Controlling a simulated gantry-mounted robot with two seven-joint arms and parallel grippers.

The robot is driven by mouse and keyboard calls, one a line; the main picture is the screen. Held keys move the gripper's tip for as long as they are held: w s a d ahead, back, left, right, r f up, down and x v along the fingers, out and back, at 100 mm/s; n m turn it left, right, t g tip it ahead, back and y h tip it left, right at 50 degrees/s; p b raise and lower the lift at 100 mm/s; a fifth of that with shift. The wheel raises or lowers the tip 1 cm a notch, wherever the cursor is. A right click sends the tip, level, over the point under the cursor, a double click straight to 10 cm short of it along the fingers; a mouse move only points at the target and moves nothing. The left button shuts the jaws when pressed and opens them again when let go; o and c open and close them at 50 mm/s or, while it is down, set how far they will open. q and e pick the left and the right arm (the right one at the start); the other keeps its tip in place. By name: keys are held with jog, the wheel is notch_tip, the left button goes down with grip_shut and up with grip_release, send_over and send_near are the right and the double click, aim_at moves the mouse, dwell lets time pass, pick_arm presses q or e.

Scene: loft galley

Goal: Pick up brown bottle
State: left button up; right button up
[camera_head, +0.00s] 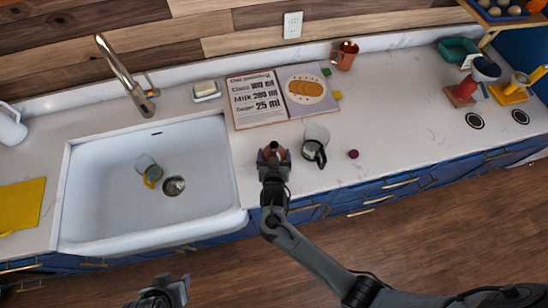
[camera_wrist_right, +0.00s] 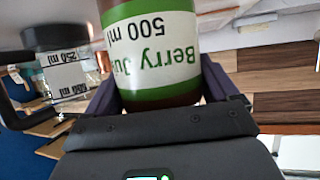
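The brown bottle (camera_head: 274,147) stands at the front of the counter, right of the sink. In the right wrist view the bottle (camera_wrist_right: 152,45) has a white and green label reading "Berry Ju" and "500 ml", seen upside down. My right gripper (camera_head: 273,156) has one finger on each side of it, and both seem to touch it. The right gripper (camera_wrist_right: 163,95) hides part of the bottle's lower end in the wrist view. I cannot tell whether its base touches the counter. My left gripper (camera_head: 168,290) is at the bottom edge, away from the counter.
A glass jug with a black handle (camera_head: 314,150) stands close right of the bottle, with a purple ball (camera_head: 353,154) beyond. An open recipe book (camera_head: 257,102) lies behind. The sink (camera_head: 100,180) is at left, holding a mug (camera_head: 148,168). The counter's front right is mostly clear.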

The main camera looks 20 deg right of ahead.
jog(key=c, duration=0.9)
jog(key=shift+r, duration=0.2)
